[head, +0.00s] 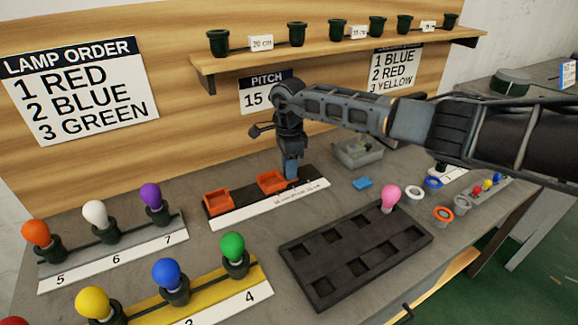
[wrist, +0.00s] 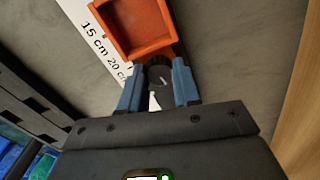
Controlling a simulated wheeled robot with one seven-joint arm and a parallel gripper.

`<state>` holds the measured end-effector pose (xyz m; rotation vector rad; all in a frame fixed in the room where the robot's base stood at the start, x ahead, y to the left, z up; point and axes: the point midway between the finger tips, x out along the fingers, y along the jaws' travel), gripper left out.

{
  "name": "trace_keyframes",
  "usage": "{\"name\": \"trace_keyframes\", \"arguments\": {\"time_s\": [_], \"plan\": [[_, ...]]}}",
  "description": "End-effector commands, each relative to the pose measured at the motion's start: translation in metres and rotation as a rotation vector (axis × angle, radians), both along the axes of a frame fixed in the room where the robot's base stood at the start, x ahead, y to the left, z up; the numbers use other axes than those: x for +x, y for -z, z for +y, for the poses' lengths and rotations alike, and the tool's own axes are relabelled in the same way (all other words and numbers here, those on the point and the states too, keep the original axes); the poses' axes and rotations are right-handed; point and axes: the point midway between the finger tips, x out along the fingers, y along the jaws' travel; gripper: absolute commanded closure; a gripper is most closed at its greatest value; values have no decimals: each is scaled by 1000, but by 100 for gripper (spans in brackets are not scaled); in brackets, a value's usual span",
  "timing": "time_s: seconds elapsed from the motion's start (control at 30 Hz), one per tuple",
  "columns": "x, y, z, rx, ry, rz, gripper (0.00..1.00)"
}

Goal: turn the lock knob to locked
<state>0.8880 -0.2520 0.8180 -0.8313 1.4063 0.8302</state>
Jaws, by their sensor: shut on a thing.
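A black rail (head: 311,174) carries two orange open-topped holders, a left one (head: 218,201) and a right one (head: 273,182), along a white ruler strip (head: 250,210). In the head view my gripper (head: 291,172) points down at the rail, just right of the right holder. In the wrist view a small dark knob (wrist: 159,72) with a pale mark sits beside an orange holder (wrist: 138,28). The blue fingertips of my gripper (wrist: 158,84) are shut on it from both sides. The knob is hidden behind the fingers in the head view, and I cannot tell its lock setting.
A black tray with square pockets (head: 352,250) lies in front, a pink bulb (head: 390,196) at its far edge. Bulb racks stand left; a shelf (head: 345,50) overhangs behind.

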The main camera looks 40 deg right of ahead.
Motion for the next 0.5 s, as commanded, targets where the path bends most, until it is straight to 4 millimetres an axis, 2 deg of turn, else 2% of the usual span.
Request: {"name": "trace_keyframes", "arguments": {"time_s": [0.2,0.5], "plan": [[0,-1,0,1,109,1,99],[0,0,0,1,120,0,99]]}}
